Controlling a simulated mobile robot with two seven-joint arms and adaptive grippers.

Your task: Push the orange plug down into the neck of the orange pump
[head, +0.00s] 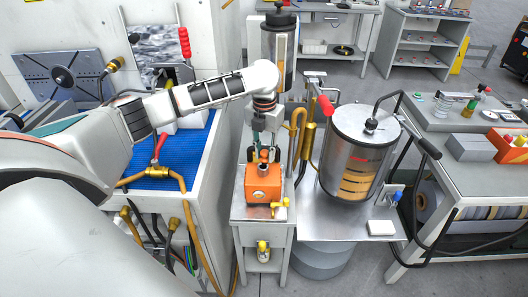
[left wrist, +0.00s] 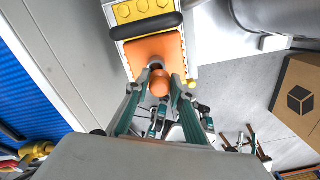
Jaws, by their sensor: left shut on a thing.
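The orange pump (head: 262,188) stands on a small grey stand. My left gripper (head: 264,154) is right above it, pointing down. In the left wrist view, the pump's orange body (left wrist: 152,46) and part of its grey neck (left wrist: 156,63) show. The round orange plug (left wrist: 158,83) sits between the fingertips of my left gripper (left wrist: 157,88), which is shut on it. The plug overlaps the neck in this view. I cannot tell how deep it sits, or whether it touches the neck. My right gripper is not in view.
A steel tank (head: 350,150) with a red-handled fitting stands to the right. Brass pipes (head: 299,135) rise close beside the gripper. A blue-mat bench (head: 178,160) is at the left. A small yellow valve (head: 280,209) is on the stand before the pump.

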